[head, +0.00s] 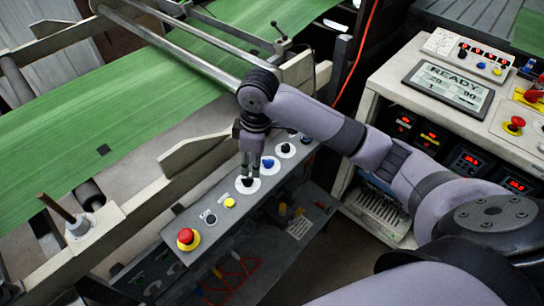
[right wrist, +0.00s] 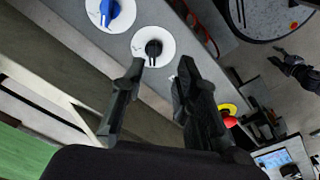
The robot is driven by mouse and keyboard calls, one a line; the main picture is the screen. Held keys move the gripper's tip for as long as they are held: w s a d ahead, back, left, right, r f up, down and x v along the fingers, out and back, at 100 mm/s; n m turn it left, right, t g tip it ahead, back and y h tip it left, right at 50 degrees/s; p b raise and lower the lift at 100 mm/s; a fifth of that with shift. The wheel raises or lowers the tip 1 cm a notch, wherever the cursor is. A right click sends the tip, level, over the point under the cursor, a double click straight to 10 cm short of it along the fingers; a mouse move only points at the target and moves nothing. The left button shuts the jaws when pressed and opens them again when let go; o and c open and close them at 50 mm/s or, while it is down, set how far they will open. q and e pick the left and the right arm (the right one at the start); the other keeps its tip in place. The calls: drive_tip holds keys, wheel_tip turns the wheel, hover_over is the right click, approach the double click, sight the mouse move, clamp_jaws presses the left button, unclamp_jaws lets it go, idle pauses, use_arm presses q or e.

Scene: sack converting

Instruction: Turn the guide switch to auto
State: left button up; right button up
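A narrow grey control panel (head: 174,231) carries a row of controls. One is a black rotary knob on a white round plate (head: 247,186); in the right wrist view the black knob (right wrist: 153,48) sits just beyond the fingertips. Beside it is a blue rotary knob (head: 267,163), also in the right wrist view (right wrist: 110,12). Labels are too small to read, so I cannot tell which is the guide switch. My right gripper (head: 250,172) points down over the black knob. In the right wrist view its two fingers (right wrist: 161,70) are apart, with nothing between them. My left gripper is out of view.
The panel also has another black knob (head: 285,150), a yellow button (head: 229,203) and a red stop button (head: 187,237). A green web (head: 100,140) runs behind, with a metal rail above it. A console with a READY screen (head: 447,84) stands at right.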

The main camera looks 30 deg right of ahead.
wheel_tip(320, 180, up, 10)
hover_over(272, 160)
drive_tip(key=shift+m+g+h, duration=0.3)
drive_tip(key=shift+g+h, duration=0.1)
wheel_tip(272, 160, down, 18)
drive_tip(key=shift+r+p, duration=0.2)
drive_tip(key=shift+p, duration=0.35)
clamp_jaws()
